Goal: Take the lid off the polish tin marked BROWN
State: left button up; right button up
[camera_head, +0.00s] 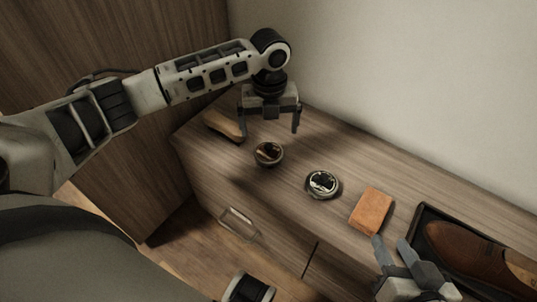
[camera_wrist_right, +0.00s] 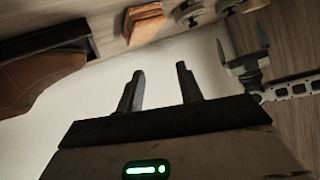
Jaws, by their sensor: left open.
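Two small round tins stand on the wooden cabinet top. The left tin (camera_head: 268,154) shows a brown and pale label on top; the right tin (camera_head: 322,184) shows a black and white one. The lettering is too small to read, though the brown colour suggests the left one is BROWN. My left gripper (camera_head: 269,131) is open, pointing down, above and just behind the left tin, with nothing between its fingers. It also shows in the right wrist view (camera_wrist_right: 245,65). My right gripper (camera_head: 392,243) is open and empty in front of the orange block, its fingers apart in the wrist view (camera_wrist_right: 160,75).
An orange-brown block (camera_head: 371,211) lies right of the tins. A brown shoe (camera_head: 465,250) sits in a black tray (camera_head: 424,213) at the right. A wooden brush-like piece (camera_head: 223,125) lies at the far left. A wall rises behind the cabinet top.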

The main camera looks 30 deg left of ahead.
aim_at(269, 146)
pick_arm(q)
jog(key=shift+f, duration=1.25)
jog(key=shift+f+b, duration=0.25)
jog(key=shift+b, duration=0.15)
notch_tip(269, 146, down, 5)
jog(key=shift+s+a+r+b, duration=0.1)
jog(key=shift+r+b, duration=0.05)
jog(key=shift+b, duration=0.95)
pick_arm(e)
jog(key=shift+s+a+r+t+y, duration=0.1)
jog(key=shift+a+r+t+y, duration=0.25)
jog(key=shift+r, duration=0.2)
jog(key=shift+s+a+r+t+y, duration=0.1)
jog(key=shift+a+r+t+y, duration=0.2)
jog(key=shift+r, duration=0.25)
pick_arm(q)
jog(key=shift+r, duration=0.1)
jog(key=shift+c, duration=0.4)
pick_arm(e)
jog(key=shift+d, duration=0.1)
pick_arm(q)
jog(key=c, duration=0.8)
pick_arm(e)
jog(key=shift+w, duration=0.1)
